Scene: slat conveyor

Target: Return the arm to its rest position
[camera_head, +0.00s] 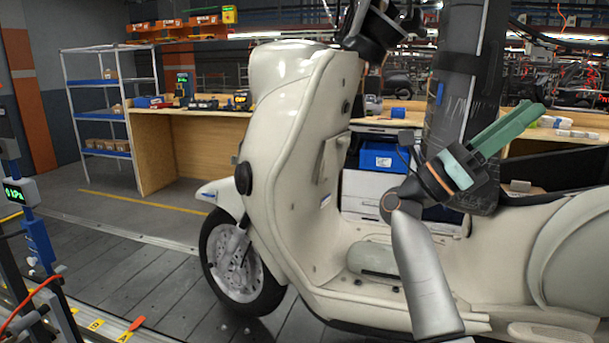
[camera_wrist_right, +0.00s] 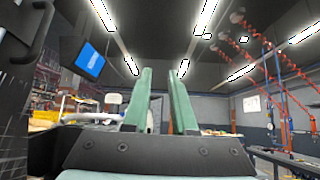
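My right arm rises from the bottom of the head view, in front of the scooter body. My right gripper (camera_head: 535,112) has green fingers that point up and to the right, away from the scooter's front shield. In the right wrist view its two fingers (camera_wrist_right: 160,75) stand apart with nothing between them, so it is open and empty. Beyond the fingers are ceiling lights and part of the hall. I make out no left gripper in either view.
A cream scooter body (camera_head: 290,150) with a front wheel (camera_head: 238,255) fills the middle, close to my right arm, on the slat floor (camera_head: 150,300). A wooden workbench (camera_head: 195,150) and a shelf rack (camera_head: 100,115) stand behind. A post with a display (camera_head: 20,192) stands at left.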

